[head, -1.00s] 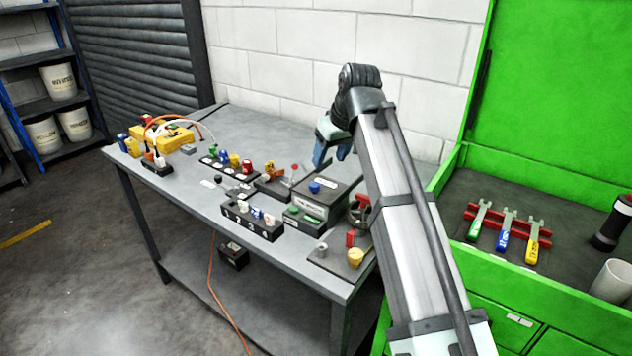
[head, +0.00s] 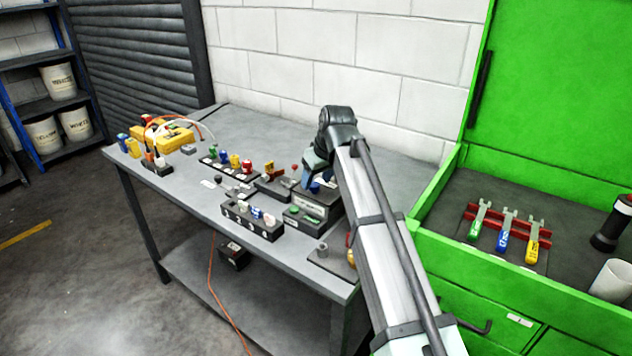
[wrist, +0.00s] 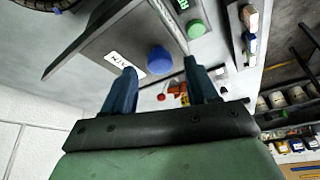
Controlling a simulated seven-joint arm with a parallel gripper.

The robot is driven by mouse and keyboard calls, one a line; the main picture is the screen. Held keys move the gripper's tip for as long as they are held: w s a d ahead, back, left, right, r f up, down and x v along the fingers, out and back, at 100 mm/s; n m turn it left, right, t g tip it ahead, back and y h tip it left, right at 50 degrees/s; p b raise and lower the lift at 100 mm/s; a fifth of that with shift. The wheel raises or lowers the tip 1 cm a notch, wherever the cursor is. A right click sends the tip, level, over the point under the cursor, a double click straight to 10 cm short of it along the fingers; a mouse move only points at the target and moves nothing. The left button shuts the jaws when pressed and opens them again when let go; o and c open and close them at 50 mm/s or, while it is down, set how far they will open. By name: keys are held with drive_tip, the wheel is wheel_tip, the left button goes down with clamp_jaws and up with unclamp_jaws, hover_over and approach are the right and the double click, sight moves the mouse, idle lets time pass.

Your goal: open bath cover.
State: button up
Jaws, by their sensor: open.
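The bath is a dark grey box (head: 316,212) on the workbench, below my gripper. Its flat cover (wrist: 110,45) shows in the wrist view with a white label and a round blue knob (wrist: 159,60). My gripper (wrist: 163,78) is open, its two blue fingers on either side of the knob in that picture. The knob sits just beyond the fingertips, and I cannot tell any contact. In the head view, my gripper (head: 312,184) is low over the cover and hides most of the knob. The cover lies flat and closed on the box.
A numbered rack (head: 252,219) with small cups stands left of the bath. A green button (wrist: 196,28) is beside the cover. Several coloured pots (head: 234,161) stand behind. A green tool cabinet (head: 500,250) is to the right. The white wall is behind.

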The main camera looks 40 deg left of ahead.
drive_tip(key=shift+x, duration=0.95)
drive_tip(key=shift+c, duration=0.2)
clamp_jaws()
